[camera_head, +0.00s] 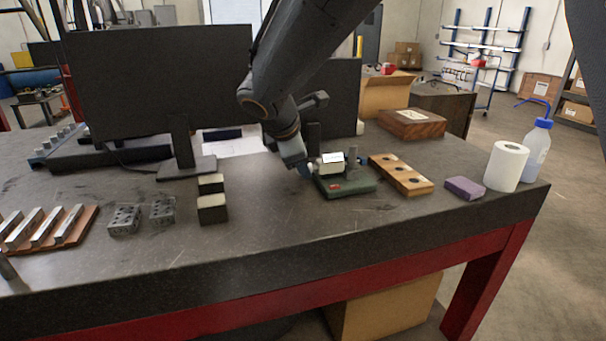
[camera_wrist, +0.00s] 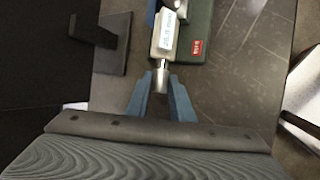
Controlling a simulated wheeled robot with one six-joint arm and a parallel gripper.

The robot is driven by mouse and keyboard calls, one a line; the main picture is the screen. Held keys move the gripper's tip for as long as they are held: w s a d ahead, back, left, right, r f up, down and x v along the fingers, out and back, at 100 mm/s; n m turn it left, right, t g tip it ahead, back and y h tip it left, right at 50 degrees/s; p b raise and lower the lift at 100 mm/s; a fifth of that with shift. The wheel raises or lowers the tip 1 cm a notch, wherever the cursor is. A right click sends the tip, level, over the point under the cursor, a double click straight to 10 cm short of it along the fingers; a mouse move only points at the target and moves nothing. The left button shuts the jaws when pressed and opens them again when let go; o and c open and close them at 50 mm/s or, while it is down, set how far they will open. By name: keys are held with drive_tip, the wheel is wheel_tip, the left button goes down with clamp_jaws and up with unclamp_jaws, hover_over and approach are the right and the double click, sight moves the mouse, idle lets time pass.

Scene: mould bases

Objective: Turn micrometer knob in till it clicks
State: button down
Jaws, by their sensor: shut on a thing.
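The micrometer stands on a dark green base (camera_head: 344,187) on the workbench, right of the middle in the head view. Its pale body with a small display (camera_head: 332,159) shows on top, and the display also shows in the wrist view (camera_wrist: 170,28). The silver knob (camera_wrist: 161,76) points toward my gripper in the wrist view. My gripper (camera_wrist: 161,88) has its two blue-grey fingers shut on the knob, one on each side. In the head view my gripper (camera_head: 306,170) sits at the left end of the micrometer. The part of the knob between the fingers is partly hidden.
A wooden block with holes (camera_head: 402,175), a purple block (camera_head: 465,188), a paper roll (camera_head: 506,166) and a bottle (camera_head: 537,146) stand to the right. A monitor (camera_head: 165,85) stands to the left. Dark blocks (camera_head: 212,208) sit left of the micrometer. The bench front is mostly clear.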

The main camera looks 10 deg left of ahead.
drive_tip(key=shift+s+d+f+t+y+b, duration=0.15)
drive_tip(key=shift+t+b, duration=0.25)
drive_tip(key=shift+b, duration=1.1)
drive_tip(key=shift+w+a+f+t+y+b, duration=0.1)
drive_tip(key=shift+f+t+y+b, duration=0.25)
drive_tip(key=shift+b, duration=1.15)
drive_tip(key=t+b, duration=0.1)
drive_tip(key=b, duration=0.5)
drive_tip(key=m+t+y+b, duration=0.1)
drive_tip(key=t+b, duration=0.1)
drive_tip(key=b, duration=0.4)
drive_tip(key=shift+s+d+f, duration=0.15)
drive_tip(key=shift+s, duration=0.1)
drive_tip(key=shift+b, duration=1)
drive_tip(key=b, duration=0.2)
drive_tip(key=shift+f+m+t+b, duration=0.1)
drive_tip(key=shift+m+t+b, duration=0.2)
drive_tip(key=shift+t+b, duration=0.1)
drive_tip(key=t+y+b, duration=0.1)
drive_tip(key=b, duration=0.6)
drive_tip(key=shift+s+d+f, duration=0.1)
drive_tip(key=shift+f, duration=0.1)
drive_tip(key=m+t+b, duration=0.1)
drive_tip(key=t+b, duration=0.1)
drive_tip(key=b, duration=0.5)
drive_tip(key=shift+s+y+b, duration=0.1)
drive_tip(key=shift+y+b, duration=0.2)
drive_tip(key=shift+r, duration=0.1)
drive_tip(key=c, duration=1.6)
unclamp_jaws()
